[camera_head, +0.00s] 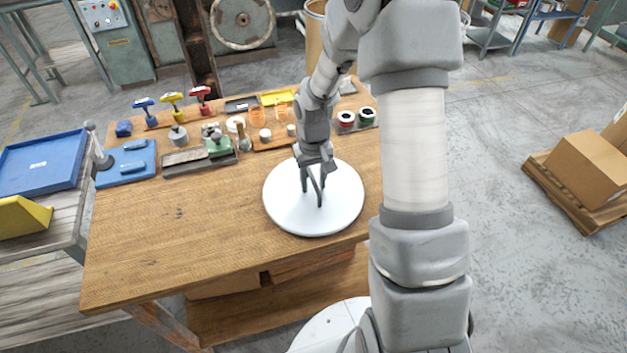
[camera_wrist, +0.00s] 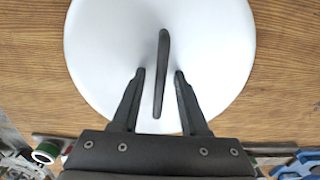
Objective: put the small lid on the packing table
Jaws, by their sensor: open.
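The lid is a white round disc (camera_head: 285,208) with a dark bar handle standing up from its middle. It appears to lie flat on the wooden table (camera_head: 170,240), near the front right edge. It also fills the upper middle of the wrist view (camera_wrist: 105,50). My gripper (camera_head: 312,186) is over the lid, pointing down. In the wrist view the open fingers (camera_wrist: 160,74) stand on either side of the handle (camera_wrist: 162,60), with a gap on both sides. I cannot tell which table is the packing table.
Tools, small parts and trays (camera_head: 200,158) line the table's back. A blue board (camera_head: 128,165) lies at its left end. A side table with a blue tray (camera_head: 40,165) stands left. Cardboard boxes (camera_head: 580,168) sit on a pallet at right. The table's front left is bare.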

